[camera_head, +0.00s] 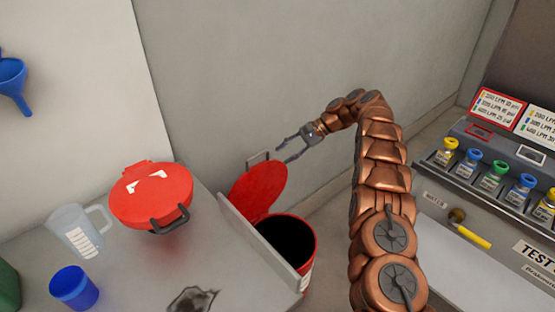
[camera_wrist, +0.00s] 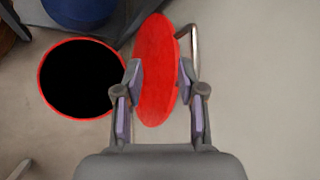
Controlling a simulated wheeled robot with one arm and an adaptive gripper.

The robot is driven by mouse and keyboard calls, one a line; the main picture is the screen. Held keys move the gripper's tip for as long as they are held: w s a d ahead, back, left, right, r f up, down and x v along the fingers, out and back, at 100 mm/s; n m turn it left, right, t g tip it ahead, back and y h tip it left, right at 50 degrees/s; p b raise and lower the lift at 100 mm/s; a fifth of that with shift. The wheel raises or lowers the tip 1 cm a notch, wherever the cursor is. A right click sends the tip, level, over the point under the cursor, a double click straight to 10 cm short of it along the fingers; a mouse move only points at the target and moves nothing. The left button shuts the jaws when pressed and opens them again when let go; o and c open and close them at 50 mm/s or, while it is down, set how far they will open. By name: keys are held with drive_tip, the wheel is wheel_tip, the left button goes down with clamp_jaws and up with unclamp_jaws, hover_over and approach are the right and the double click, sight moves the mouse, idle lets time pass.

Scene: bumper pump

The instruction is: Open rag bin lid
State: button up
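The rag bin (camera_head: 306,240) is a red bin with a dark opening, on the floor behind the grey panel at the table's edge. Its red lid (camera_head: 262,187) stands raised at the back, tilted up against the wall side, so the opening shows. In the wrist view the round rim of the bin (camera_wrist: 42,92) is at the left and the lid (camera_wrist: 155,75) stands on edge. My gripper (camera_head: 281,152) is open just above and right of the lid. In the wrist view my gripper's fingers (camera_wrist: 163,88) are spread, with the lid's edge seen between them; I cannot tell if they touch it.
A red lidded container (camera_head: 150,205), a clear jug (camera_head: 75,232) and a blue cup (camera_head: 74,288) stand on the left table. A grey panel (camera_head: 255,240) borders the bin. A test bench (camera_head: 500,215) with several coloured bottles is at the right.

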drive_tip(key=shift+v, duration=1.95)
drive_tip(key=shift+c, duration=0.2)
